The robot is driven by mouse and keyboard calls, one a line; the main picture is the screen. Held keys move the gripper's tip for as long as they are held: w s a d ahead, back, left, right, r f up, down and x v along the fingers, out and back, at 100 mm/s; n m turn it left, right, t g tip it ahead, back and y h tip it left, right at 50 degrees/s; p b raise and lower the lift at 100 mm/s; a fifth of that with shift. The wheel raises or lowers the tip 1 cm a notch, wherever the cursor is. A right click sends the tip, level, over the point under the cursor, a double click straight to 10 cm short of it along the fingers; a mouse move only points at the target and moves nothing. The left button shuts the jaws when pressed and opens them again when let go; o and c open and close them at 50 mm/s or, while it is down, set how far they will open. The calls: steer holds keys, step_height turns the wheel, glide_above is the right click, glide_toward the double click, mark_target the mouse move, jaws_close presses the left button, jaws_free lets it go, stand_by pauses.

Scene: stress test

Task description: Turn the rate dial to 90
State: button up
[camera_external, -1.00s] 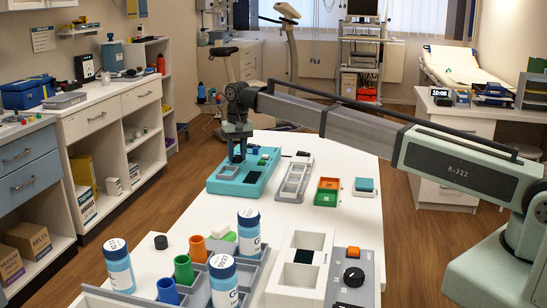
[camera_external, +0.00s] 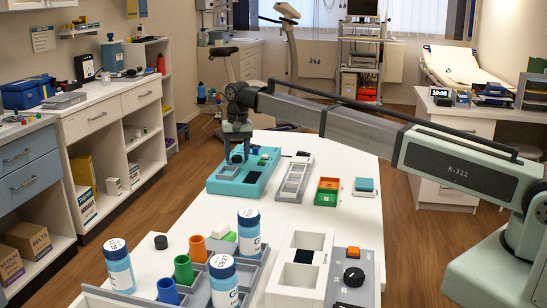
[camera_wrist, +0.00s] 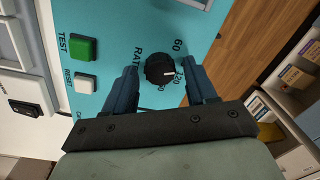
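The black round rate dial (camera_wrist: 160,70) sits on a teal panel (camera_wrist: 110,15) in the wrist view, beside the word RATE. Its white mark points right, toward the printed 120. A 60 is printed above right, and another number below is partly hidden. My gripper (camera_wrist: 162,80) is open, with one blue finger on each side of the dial and gaps between. In the external view my gripper (camera_external: 237,158) is over the left part of the teal device (camera_external: 225,186). The dial cannot be made out there.
A green TEST button (camera_wrist: 83,48) and a white RESET button (camera_wrist: 85,84) lie left of the dial. A grey tray (camera_external: 293,182) and orange and green boxes (camera_external: 327,192) stand right of the device. Bottles and cups (camera_external: 222,280) stand nearer the camera.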

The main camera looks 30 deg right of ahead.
step_height(320, 180, up, 14)
steer(key=shift+d, duration=0.35)
stand_by(0.5)
steer(key=shift+s+f, duration=0.1)
steer(key=shift+f, duration=0.05)
